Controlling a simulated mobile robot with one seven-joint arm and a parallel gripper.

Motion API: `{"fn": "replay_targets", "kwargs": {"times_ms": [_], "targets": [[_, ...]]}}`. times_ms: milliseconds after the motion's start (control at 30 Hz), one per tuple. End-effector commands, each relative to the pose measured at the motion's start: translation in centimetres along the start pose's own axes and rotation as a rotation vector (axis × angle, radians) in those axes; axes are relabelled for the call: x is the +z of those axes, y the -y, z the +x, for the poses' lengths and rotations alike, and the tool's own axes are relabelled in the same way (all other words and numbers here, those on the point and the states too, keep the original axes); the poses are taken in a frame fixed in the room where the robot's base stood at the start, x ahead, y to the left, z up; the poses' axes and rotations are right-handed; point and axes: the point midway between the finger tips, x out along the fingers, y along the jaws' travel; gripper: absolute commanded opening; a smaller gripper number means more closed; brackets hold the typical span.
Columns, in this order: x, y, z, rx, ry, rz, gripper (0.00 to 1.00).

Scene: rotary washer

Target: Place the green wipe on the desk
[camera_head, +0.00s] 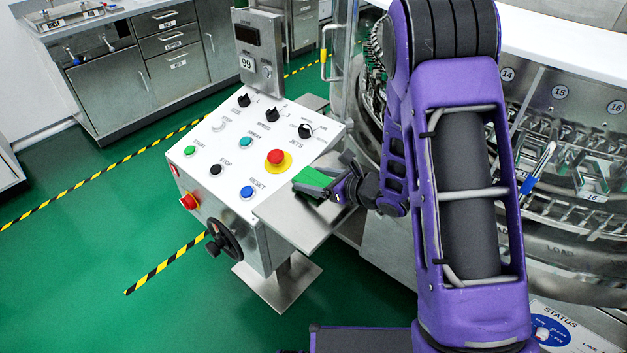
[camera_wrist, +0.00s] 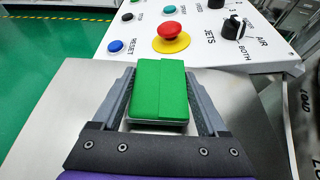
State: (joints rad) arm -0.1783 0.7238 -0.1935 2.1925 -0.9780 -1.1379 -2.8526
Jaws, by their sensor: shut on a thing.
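The green wipe (camera_head: 313,179) is a folded green pad with a grey underside. In the wrist view, the green wipe (camera_wrist: 158,90) lies between the two fingers of my gripper (camera_wrist: 160,100), which is shut on it. In the head view, my gripper (camera_head: 338,186) holds it at the right edge of the white control panel, over a bare steel shelf (camera_head: 290,222). The steel shelf (camera_wrist: 60,110) fills the area around and below the fingers in the wrist view. I cannot tell whether the wipe touches the shelf.
The white control panel (camera_head: 225,150) carries a red stop button (camera_head: 276,157), a blue reset button (camera_head: 247,192) and several knobs. A handwheel (camera_head: 224,240) is on its front. The washer (camera_head: 580,230) stands to the right. Steel cabinets (camera_head: 150,65) stand at the back left. Green floor is free at left.

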Motion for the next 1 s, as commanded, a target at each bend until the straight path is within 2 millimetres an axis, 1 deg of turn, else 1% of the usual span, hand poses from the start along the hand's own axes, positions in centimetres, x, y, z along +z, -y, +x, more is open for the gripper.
{"fn": "replay_targets", "kwargs": {"times_ms": [233, 367, 400, 467, 500, 733, 867, 967, 1000], "targets": [[-0.1, 0.0, 0.1, -0.001, 0.001, -0.001, 0.24], [-0.6, 0.0, 0.2, -0.001, 0.001, -0.001, 0.24], [-0.4, 0.0, 0.2, -0.001, 0.001, -0.001, 0.82], [-0.4, 0.0, 0.2, -0.001, 0.001, -0.001, 0.92], [-0.4, 0.0, 0.2, -0.001, 0.001, -0.001, 1.00], [-0.3, 0.0, 0.2, -0.001, 0.001, -0.001, 1.00], [0.1, 0.1, -0.2, -0.002, 0.001, -0.001, 1.00], [0.0, 0.2, -1.8, -0.005, 0.000, -0.001, 1.00], [0.0, 0.2, -2.6, -0.006, 0.001, -0.001, 1.00]]}}
